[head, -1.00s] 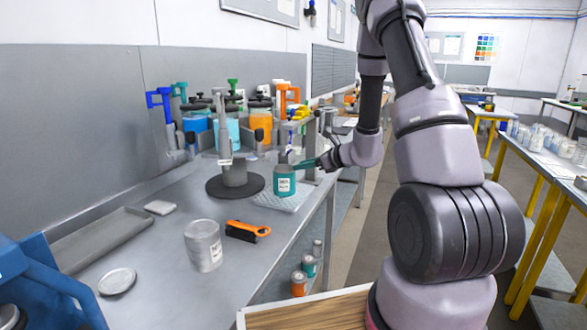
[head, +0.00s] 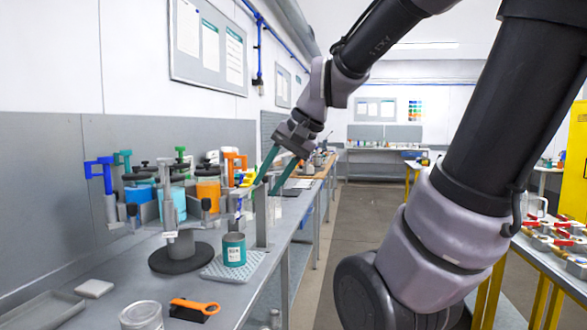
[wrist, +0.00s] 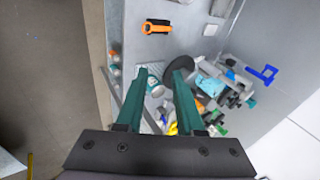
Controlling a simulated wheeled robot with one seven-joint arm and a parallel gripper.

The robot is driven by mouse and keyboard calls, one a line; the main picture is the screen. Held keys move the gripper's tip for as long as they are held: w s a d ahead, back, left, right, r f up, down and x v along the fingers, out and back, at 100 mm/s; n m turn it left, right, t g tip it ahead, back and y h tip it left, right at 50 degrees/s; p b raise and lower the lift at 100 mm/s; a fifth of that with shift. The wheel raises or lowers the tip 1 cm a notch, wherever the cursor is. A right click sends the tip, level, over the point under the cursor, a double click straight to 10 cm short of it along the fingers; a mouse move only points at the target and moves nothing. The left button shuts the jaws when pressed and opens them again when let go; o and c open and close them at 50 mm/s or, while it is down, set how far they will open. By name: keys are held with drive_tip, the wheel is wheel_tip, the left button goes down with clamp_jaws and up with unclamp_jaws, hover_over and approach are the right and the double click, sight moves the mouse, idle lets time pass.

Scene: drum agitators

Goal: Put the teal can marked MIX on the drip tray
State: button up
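The teal can (head: 234,251) has a grey rim and a pale label; I cannot read its lettering. It stands upright on the light perforated drip tray (head: 215,271) near the bench's right edge. In the wrist view, the can (wrist: 155,86) and part of the tray (wrist: 141,71) show below, between my fingers in the picture. My gripper (head: 266,188) is above and to the right of the can, apart from it. Its two teal fingers are spread with nothing held between them; they also show in the wrist view (wrist: 155,82).
A round dark stand (head: 180,258) is just left of the tray. An orange-handled tool (head: 194,308) and a grey can (head: 141,317) are nearer. Jars and clamps, including an orange jar (head: 208,191), crowd the bench behind. The aisle (head: 340,215) at right is clear.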

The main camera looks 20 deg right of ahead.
drive_tip(key=s+d+r+n+t+h, duration=0.1)
drive_tip(key=d, duration=0.1)
drive_tip(key=s+d+r+n+t+h, duration=0.1)
drive_tip(key=s, duration=0.1)
drive_tip(key=shift+s+d+r+n+h, duration=0.25)
drive_tip(key=shift+d+r+n+h, duration=0.05)
drive_tip(key=shift+d+r, duration=0.1)
idle(0.9)
